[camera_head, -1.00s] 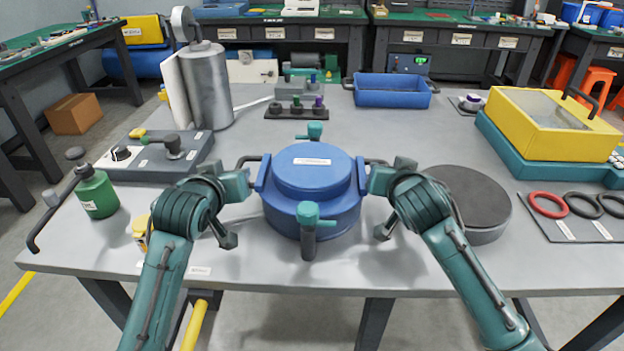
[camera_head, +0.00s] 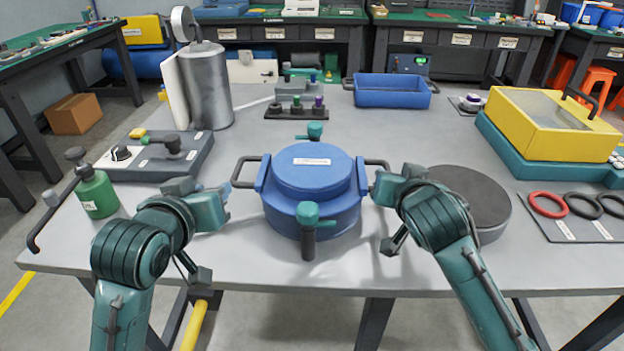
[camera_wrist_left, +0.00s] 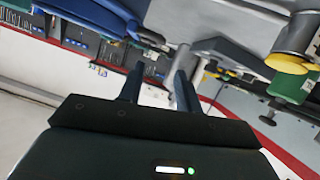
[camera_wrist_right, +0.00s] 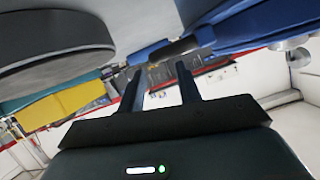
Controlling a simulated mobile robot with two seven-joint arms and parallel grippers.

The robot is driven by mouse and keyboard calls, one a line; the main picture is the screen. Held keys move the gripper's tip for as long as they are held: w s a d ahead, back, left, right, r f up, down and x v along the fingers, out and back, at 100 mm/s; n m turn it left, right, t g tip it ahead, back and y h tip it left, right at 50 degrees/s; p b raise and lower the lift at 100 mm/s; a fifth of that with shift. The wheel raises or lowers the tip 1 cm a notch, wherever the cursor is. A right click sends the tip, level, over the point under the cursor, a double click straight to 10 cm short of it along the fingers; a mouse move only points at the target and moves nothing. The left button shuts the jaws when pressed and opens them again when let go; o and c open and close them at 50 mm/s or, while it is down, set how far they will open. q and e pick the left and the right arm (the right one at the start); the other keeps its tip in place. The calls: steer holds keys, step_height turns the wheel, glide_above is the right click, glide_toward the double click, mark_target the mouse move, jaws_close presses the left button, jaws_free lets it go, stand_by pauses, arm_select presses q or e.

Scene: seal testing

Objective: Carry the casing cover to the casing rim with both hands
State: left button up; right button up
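The blue casing cover (camera_head: 312,167), with a white label on top, sits level on the round blue casing (camera_head: 290,219) at the table's middle. A dark loop handle sticks out on each side, the left one (camera_head: 240,171) and the right one (camera_head: 378,163). My left gripper (camera_head: 226,195) is open and empty, a little left of the cover and apart from it; its spread fingers show in the left wrist view (camera_wrist_left: 158,85). My right gripper (camera_head: 374,186) is close by the right handle. The right wrist view shows its fingers (camera_wrist_right: 161,80) open, with the handle just beyond the tips.
Teal-knobbed clamps stand at the casing's front (camera_head: 308,222) and back (camera_head: 314,131). A dark round disc (camera_head: 465,195) lies right of my right gripper. A green bottle (camera_head: 97,194) stands at left. A blue bin (camera_head: 392,92) and yellow box (camera_head: 550,120) are farther back.

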steer(key=v, duration=0.7)
arm_select(q)
steer(key=shift+o, duration=0.3)
steer(key=o, duration=1.4)
arm_select(e)
steer(key=shift+r, duration=0.15)
arm_select(q)
steer(key=p+v, duration=0.9)
steer(key=p, duration=0.1)
arm_select(e)
step_height(320, 180, up, 10)
stand_by(0.3)
